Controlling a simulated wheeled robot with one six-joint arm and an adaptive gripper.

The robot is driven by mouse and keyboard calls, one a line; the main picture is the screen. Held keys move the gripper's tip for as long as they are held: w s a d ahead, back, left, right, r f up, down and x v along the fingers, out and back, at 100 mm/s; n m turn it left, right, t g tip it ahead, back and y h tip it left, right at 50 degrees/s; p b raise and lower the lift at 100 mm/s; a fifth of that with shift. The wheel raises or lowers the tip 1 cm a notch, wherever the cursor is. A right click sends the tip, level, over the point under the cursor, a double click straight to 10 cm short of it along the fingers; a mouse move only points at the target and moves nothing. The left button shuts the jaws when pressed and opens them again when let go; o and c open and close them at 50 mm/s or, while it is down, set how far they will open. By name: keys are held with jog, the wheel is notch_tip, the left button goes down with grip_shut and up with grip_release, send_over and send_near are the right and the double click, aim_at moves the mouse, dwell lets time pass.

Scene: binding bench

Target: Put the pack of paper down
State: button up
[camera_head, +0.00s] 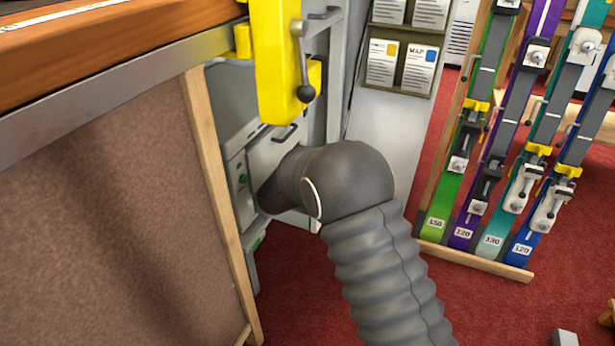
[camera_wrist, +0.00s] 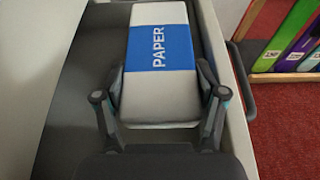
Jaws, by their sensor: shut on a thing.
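The pack of paper (camera_wrist: 160,92) is white with a blue band that reads "PAPER". In the wrist view it lies lengthwise between the two fingers of my gripper (camera_wrist: 160,98), which is shut on its near part. The pack is over a grey surface inside a light-edged unit; I cannot tell whether it touches that surface. The head view shows neither the pack nor my gripper.
In the head view, a bench (camera_head: 90,190) with a wooden top stands at the left. A rack of skis (camera_head: 500,140) stands at the right on red carpet (camera_head: 480,315).

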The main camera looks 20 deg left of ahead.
jog(key=shift+f+b, duration=0.35)
jog(key=shift+b, duration=0.05)
jog(key=shift+f, duration=0.25)
jog(key=o, duration=1.5)
jog(key=shift+o, duration=0.2)
jog(key=shift+r+p, duration=0.4)
jog(key=shift+r, duration=0.15)
jog(key=v, duration=0.7)
jog(key=shift+s+p, duration=0.25)
jog(key=shift+p, duration=0.05)
jog(key=shift+r, duration=0.15)
